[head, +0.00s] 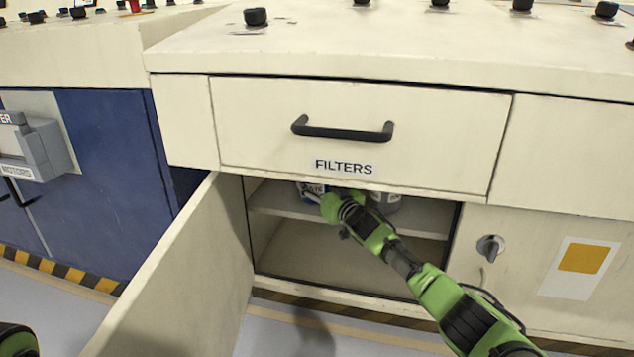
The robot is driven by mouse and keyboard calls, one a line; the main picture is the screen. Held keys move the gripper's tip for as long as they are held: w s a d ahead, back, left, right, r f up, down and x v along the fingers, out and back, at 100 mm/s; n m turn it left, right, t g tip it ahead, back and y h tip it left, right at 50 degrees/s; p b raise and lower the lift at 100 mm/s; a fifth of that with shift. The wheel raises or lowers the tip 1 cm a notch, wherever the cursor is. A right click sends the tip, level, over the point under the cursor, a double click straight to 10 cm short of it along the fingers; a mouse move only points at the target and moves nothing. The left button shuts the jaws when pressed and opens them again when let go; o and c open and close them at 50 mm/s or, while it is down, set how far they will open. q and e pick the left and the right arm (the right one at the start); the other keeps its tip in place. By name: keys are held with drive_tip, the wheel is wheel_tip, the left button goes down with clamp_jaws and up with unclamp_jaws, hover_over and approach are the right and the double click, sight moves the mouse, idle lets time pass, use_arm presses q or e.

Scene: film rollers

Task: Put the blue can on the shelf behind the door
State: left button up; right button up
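The cabinet door (175,285) stands open to the left, below the drawer labelled FILTERS. Behind it is the open compartment with a shelf (285,203). My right gripper (315,197) reaches in from the right at the can. Its fingers are small and partly hidden, so I cannot tell whether they grip the can. My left gripper is out of view; only a green part of my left arm shows at the lower left corner.
A pale can (388,203) stands on the shelf just right of my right arm. The lower compartment (330,255) looks empty. The drawer with its black handle (343,131) is shut above. A closed door (560,275) with a knob is at the right.

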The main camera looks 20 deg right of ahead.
idle(0.3)
drive_tip(key=o, duration=1.3)
drive_tip(key=shift+c, duration=0.2)
drive_tip(key=shift+f, duration=0.15)
drive_tip(key=shift+s, duration=0.1)
drive_tip(key=s+d, duration=0.1)
drive_tip(key=s, duration=1)
drive_tip(key=shift+s+d, duration=0.35)
